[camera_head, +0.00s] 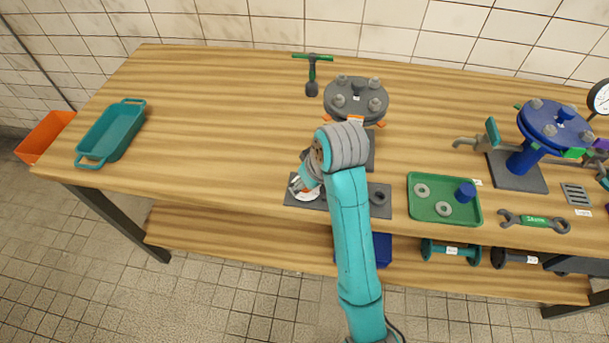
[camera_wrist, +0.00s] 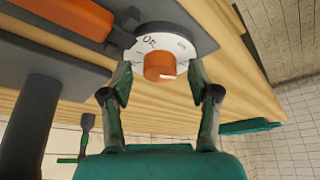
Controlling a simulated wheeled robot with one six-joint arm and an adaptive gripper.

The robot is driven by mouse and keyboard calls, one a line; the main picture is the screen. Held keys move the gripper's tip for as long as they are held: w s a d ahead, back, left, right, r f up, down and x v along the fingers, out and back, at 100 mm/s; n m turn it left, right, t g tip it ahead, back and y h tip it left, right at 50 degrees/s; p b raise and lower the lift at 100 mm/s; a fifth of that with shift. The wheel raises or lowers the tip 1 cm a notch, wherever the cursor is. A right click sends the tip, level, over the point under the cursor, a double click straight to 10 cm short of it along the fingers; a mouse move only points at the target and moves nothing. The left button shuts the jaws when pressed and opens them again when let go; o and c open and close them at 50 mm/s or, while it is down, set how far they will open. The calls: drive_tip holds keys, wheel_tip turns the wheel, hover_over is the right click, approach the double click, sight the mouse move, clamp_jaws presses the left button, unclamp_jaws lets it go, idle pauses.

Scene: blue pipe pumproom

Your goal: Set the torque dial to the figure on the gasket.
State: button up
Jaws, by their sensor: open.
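The torque dial (camera_wrist: 180,49) is a white disc with dark marks and an orange centre knob (camera_wrist: 158,65), on a dark round base. Figures show near its upper left edge, but I cannot read them surely. My gripper (camera_wrist: 160,78) is open, with one finger on each side of the knob; contact cannot be told. In the head view, my gripper (camera_head: 304,183) is over the dial (camera_head: 308,195) and partly hides it. Behind it stands a grey bolted flange (camera_head: 355,97) with orange tabs, perhaps the gasket's edge (camera_head: 380,124). A small orange-and-white label (camera_head: 355,119) there is too small to read.
A green tray (camera_head: 427,208) with washers and a blue cap lies to the right, beside a wrench (camera_head: 535,222). A blue flanged pipe (camera_head: 524,158) stands farther right. The bench's left half is mostly clear up to a teal bin (camera_head: 113,133).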

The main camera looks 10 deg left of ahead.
drive_tip(key=shift+c, duration=0.3)
clamp_jaws()
drive_tip(key=shift+m, duration=0.3)
drive_tip(key=m+h, duration=0.1)
drive_tip(key=m, duration=0.2)
drive_tip(key=shift+s+a+t, duration=0.1)
drive_tip(key=shift+a+t, duration=0.05)
drive_tip(key=shift+t, duration=0.25)
drive_tip(key=shift+m+h, duration=0.9)
drive_tip(key=shift+m, duration=1.1)
